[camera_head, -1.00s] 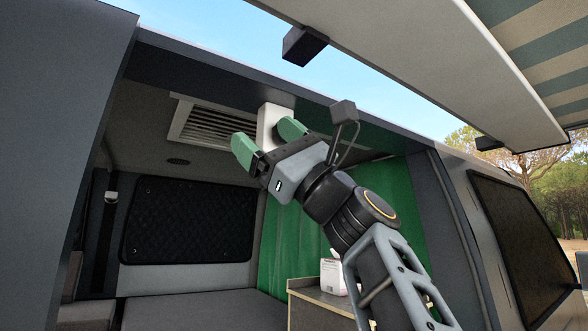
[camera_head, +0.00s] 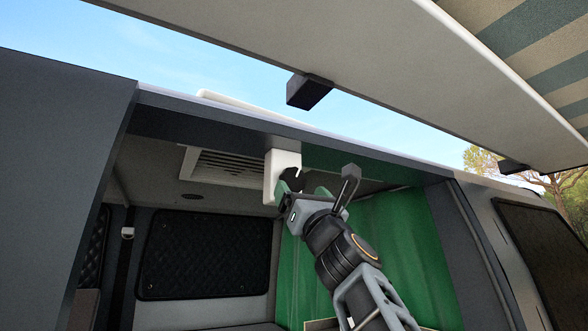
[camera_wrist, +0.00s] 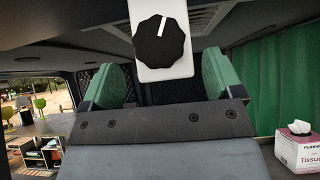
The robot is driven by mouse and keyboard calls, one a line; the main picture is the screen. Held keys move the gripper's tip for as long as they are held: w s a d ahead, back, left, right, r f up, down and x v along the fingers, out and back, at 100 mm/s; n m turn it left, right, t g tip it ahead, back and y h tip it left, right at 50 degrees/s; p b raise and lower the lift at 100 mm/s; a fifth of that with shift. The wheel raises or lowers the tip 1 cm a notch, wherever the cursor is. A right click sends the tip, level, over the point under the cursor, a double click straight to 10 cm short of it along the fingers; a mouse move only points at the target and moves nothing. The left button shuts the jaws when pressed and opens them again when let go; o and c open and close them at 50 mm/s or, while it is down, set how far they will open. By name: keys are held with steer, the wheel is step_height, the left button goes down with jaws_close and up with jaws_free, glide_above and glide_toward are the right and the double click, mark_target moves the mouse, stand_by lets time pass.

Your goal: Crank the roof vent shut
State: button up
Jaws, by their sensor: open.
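A black lobed knob (camera_wrist: 160,40) with a white pointer line is mounted on a white plate (camera_wrist: 162,73) in the wrist view. The pointer leans slightly right of straight up. In the head view the knob (camera_head: 290,178) is on a white housing (camera_head: 270,174) under the roof edge, partly hidden by my gripper. A louvred roof vent grille (camera_head: 225,167) is left of it. A white panel edge (camera_head: 240,106) shows above the roof line. My gripper (camera_head: 303,190) is open and empty, its green fingers (camera_wrist: 160,76) below the knob in the wrist view, apparently not gripping it.
The awning case (camera_head: 400,90) with a dark bracket (camera_head: 309,92) hangs above the opening. The van's roof edge (camera_head: 230,132) lies above my gripper. A green curtain (camera_head: 400,250) hangs behind my arm. A tissue box (camera_wrist: 298,146) stands at lower right in the wrist view.

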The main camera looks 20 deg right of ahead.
mark_target(297, 184)
steer(key=p+x, duration=0.1)
steer(key=x, duration=0.1)
steer(key=shift+w+a+r, duration=0.2)
steer(key=shift+w+r, duration=0.05)
steer(key=shift+r, duration=0.05)
steer(key=shift+w+a+r+p, duration=0.3)
steer(key=shift+w+a+p, duration=0.1)
steer(key=shift+w+p, duration=0.2)
steer(key=shift+c, duration=0.2)
steer(key=shift+s+d, duration=0.2)
steer(key=shift+d, duration=0.1)
steer(key=shift+c, duration=1.4)
steer(key=shift+d, duration=0.1)
steer(key=c, duration=0.6)
steer(key=n+y, duration=0.2)
steer(key=n+g+y+p, duration=0.1)
steer(key=n+y, duration=0.1)
steer(key=n+g+y, duration=0.1)
steer(key=n+y, duration=0.1)
steer(key=shift+d+r+n+p, duration=0.25)
steer(key=shift+r+n+p, duration=0.05)
steer(key=shift+n, duration=0.1)
steer(key=shift+f+n+g+y+p, duration=0.1)
steer(key=shift+n+g+y+p, duration=0.35)
steer(key=shift+n+g+y, duration=1.45)
steer(key=shift+n+t, duration=0.3)
steer(key=shift+t, duration=0.1)
